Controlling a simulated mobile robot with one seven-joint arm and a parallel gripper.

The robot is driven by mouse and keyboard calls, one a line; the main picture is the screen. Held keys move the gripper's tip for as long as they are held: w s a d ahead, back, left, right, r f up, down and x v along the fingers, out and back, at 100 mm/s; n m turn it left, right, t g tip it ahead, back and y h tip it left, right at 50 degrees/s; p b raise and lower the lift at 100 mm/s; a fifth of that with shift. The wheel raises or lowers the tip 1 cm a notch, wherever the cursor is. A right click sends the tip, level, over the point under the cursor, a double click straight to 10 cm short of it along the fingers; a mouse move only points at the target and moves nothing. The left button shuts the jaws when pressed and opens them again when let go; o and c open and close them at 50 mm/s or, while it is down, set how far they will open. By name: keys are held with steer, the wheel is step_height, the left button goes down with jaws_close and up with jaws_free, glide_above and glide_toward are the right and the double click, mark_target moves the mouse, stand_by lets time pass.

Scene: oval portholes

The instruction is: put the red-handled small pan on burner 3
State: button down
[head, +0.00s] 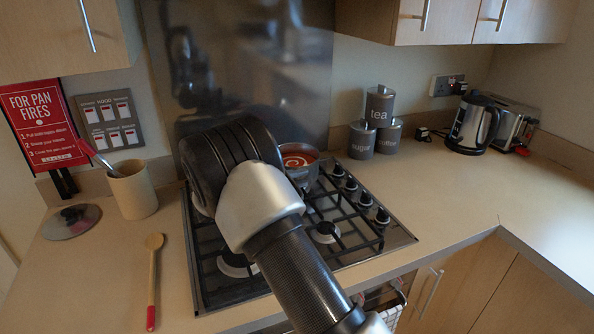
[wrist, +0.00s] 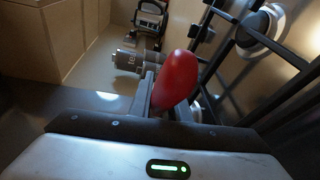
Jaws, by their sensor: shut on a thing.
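My gripper (wrist: 163,98) is shut on a red handle (wrist: 176,78) in the wrist view. The pan body that belongs to this handle does not show there. In the head view my arm hides the gripper and the handle. A steel pan with red contents and a pale swirl (head: 299,160) is at the back of the black gas hob (head: 375,248), partly behind my arm. I cannot tell if it is the pan I hold. A front burner (head: 325,232) and a front left burner (head: 237,265) show bare. No burner numbers are readable.
Several knobs (head: 365,199) line the hob's right side. Tea, sugar and coffee canisters (head: 379,105), a kettle (head: 474,125) and a toaster (head: 513,127) stand at the right. A utensil pot (head: 133,190), glass lid (head: 72,222) and wooden spoon (head: 153,270) are at the left. The right counter is clear.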

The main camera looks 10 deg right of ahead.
steer(key=shift+f, duration=0.1)
steer(key=c, duration=2)
jaws_free()
steer(key=shift+f, duration=0.25)
steer(key=o, duration=0.3)
steer(key=shift+o, duration=0.2)
steer(key=shift+r, duration=0.15)
steer(key=v, duration=1.2)
steer(key=shift+b, duration=0.3)
